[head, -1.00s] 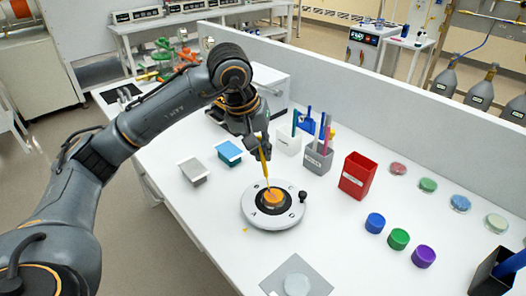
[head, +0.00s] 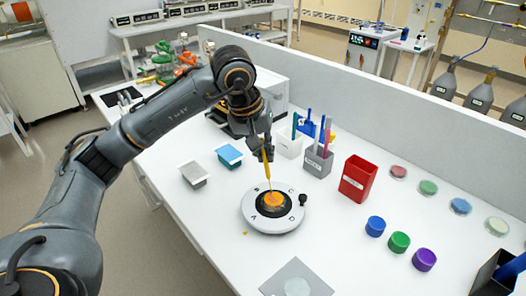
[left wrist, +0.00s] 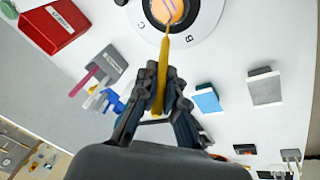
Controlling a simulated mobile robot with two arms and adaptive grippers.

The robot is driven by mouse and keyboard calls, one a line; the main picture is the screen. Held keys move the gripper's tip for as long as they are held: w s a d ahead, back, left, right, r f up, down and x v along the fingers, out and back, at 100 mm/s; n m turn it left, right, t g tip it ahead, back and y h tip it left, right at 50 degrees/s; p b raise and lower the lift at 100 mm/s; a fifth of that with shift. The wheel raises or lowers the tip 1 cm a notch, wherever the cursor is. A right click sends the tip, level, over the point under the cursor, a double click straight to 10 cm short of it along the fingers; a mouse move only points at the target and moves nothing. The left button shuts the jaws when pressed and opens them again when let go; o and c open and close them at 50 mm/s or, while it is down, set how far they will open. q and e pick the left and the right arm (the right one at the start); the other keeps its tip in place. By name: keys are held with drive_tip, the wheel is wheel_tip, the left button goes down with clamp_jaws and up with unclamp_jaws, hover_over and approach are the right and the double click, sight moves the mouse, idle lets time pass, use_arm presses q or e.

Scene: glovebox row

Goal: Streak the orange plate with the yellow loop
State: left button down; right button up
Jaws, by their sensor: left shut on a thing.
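The orange plate (head: 273,199) sits in the black centre of a round white turntable (head: 259,222) marked with letters. My left gripper (head: 266,156) is shut on the yellow loop (head: 267,172) and holds it steeply, tip down, over the plate. The tip appears at the plate's surface; I cannot tell whether it touches. In the left wrist view, the plate (left wrist: 168,9) is cut off by the top edge and carries purple streak lines. The loop (left wrist: 163,62) runs from my gripper (left wrist: 160,88) towards it. My right gripper is not in view.
A red bin (head: 358,179), a grey holder (head: 318,163) and a white holder (head: 289,145) stand behind the turntable. Blue (head: 375,226), green (head: 399,242) and purple (head: 424,260) lids lie right. A grey mat (head: 297,278) lies in front. Blue (head: 229,155) and grey (head: 193,175) blocks stand left.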

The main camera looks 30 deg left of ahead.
use_arm(q)
drive_tip(key=shift+s+d+b, duration=0.2)
drive_tip(key=shift+s+d, duration=0.05)
drive_tip(key=shift+d, duration=0.5)
drive_tip(key=shift+s+d+b, duration=0.2)
drive_tip(key=shift+d, duration=0.55)
idle(1.3)
wheel_tip(320, 180, up, 6)
drive_tip(key=p, duration=0.3)
drive_tip(key=shift+p, duration=0.3)
idle(0.4)
